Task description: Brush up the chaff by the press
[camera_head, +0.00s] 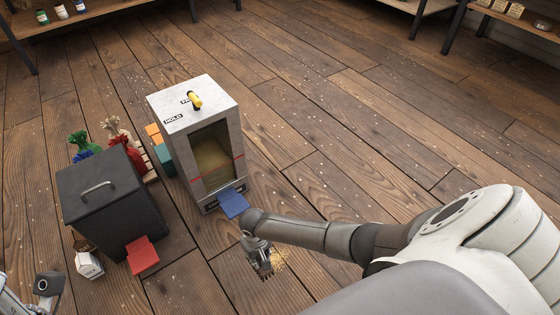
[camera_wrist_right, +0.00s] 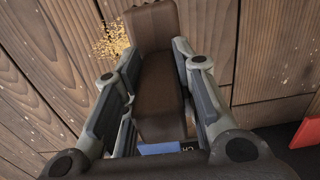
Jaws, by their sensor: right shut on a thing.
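My right gripper (camera_head: 263,264) is low beside the chaff. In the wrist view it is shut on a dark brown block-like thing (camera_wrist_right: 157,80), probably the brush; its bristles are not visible. A part of my left arm's end (camera_head: 45,284) shows at the lower left edge, its fingers unclear.
A dark bin (camera_head: 105,195) with a lid handle and a red flap (camera_head: 142,254) stands left of the press. A small white carton (camera_head: 88,263) is beside it. Red and green bundles (camera_head: 124,146) and coloured blocks (camera_head: 158,145) sit behind. Open floor lies to the right.

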